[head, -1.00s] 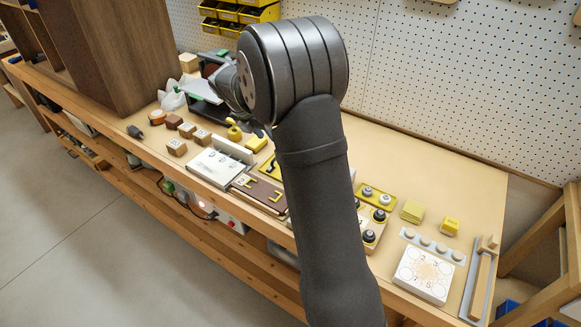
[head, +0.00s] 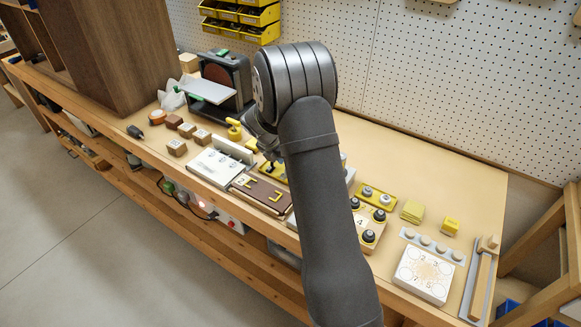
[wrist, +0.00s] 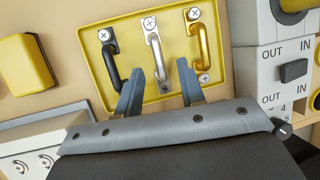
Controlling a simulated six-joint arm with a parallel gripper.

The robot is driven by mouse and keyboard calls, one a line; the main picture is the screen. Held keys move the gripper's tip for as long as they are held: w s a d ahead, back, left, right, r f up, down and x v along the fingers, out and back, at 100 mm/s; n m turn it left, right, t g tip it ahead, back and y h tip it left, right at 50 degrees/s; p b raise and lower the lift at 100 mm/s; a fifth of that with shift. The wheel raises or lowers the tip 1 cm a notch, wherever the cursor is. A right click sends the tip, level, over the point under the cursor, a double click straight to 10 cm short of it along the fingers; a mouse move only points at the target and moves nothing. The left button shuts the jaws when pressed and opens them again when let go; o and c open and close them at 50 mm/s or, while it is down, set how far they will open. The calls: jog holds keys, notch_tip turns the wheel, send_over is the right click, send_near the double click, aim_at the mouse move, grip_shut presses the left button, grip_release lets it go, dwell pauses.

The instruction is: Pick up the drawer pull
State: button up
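Three drawer pulls stand side by side on a yellow tray (wrist: 100,72) in the wrist view: a black pull (wrist: 112,62), a silver pull (wrist: 156,55) and a brass pull (wrist: 201,45). Each has cross-head screws at its ends. My gripper (wrist: 160,66) is open, its two grey-blue fingers on either side of the silver pull's lower part. Whether the fingers touch it, I cannot tell. In the head view my gripper (head: 271,163) is low over the bench, and my arm hides much of the tray there.
A grey box with IN and OUT labels (wrist: 264,75) stands close right of the tray; a yellow block (wrist: 25,65) lies left.

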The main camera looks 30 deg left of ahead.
jog(key=shift+x, duration=1.15)
grip_shut()
